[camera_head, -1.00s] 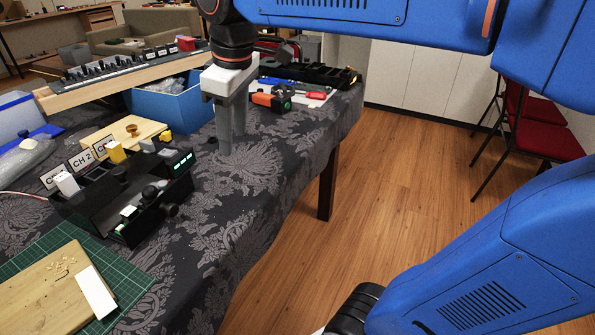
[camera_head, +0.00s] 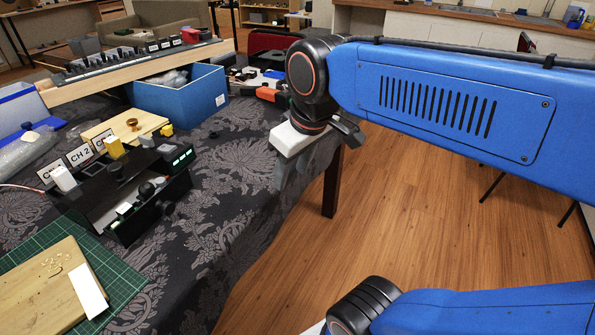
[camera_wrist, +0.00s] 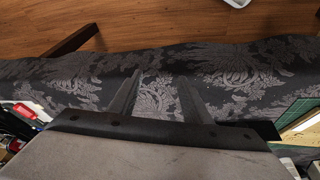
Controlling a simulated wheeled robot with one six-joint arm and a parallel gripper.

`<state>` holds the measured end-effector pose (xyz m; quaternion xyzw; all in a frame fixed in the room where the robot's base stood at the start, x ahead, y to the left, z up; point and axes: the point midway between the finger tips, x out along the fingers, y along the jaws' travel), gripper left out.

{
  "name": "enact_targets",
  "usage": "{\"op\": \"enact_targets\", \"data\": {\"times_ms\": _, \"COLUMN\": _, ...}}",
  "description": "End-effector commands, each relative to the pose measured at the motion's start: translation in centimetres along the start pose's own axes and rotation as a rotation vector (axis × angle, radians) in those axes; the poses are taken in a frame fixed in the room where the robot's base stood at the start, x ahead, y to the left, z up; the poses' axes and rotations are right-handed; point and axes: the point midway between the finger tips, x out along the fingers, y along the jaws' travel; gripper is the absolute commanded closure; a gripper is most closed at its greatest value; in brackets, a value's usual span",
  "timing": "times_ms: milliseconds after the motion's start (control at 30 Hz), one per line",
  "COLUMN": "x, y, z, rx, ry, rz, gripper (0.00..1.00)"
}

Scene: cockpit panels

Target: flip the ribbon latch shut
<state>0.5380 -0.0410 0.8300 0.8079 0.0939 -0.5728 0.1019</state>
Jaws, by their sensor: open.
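A black console (camera_head: 118,226) stands on the patterned cloth at the left in the head view. It has label cards, one reading CH 2, white, yellow and dark blocks along its top, green lights at its right end and dark knobs at its front. I cannot make out which part is the ribbon latch. My gripper (camera_head: 284,180) is open and empty, right of the console and apart from it, over the table's right edge. In the wrist view my gripper (camera_wrist: 157,80) shows two spread grey fingers over the cloth, with nothing between them.
A green cutting mat (camera_head: 122,284) with a wooden board (camera_head: 42,285) lies in front of the console. A blue bin (camera_head: 190,105) and a long slanted rail panel (camera_head: 130,58) stand behind. Bare cloth (camera_head: 225,190) separates the console from my gripper.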

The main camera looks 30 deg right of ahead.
Motion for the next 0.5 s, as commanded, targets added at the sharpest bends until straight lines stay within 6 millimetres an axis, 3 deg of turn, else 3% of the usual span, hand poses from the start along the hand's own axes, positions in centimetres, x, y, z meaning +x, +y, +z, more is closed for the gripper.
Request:
{"op": "enact_targets", "data": {"times_ms": 467, "x": 0.66, "y": 0.23, "z": 1.11, "rx": 0.041, "ry": 0.011, "rz": 0.007, "gripper": 0.56}}
{"op": "enact_targets", "data": {"times_ms": 500, "x": 0.65, "y": 0.23, "z": 1.11, "rx": 0.041, "ry": 0.011, "rz": 0.007, "gripper": 0.6}}
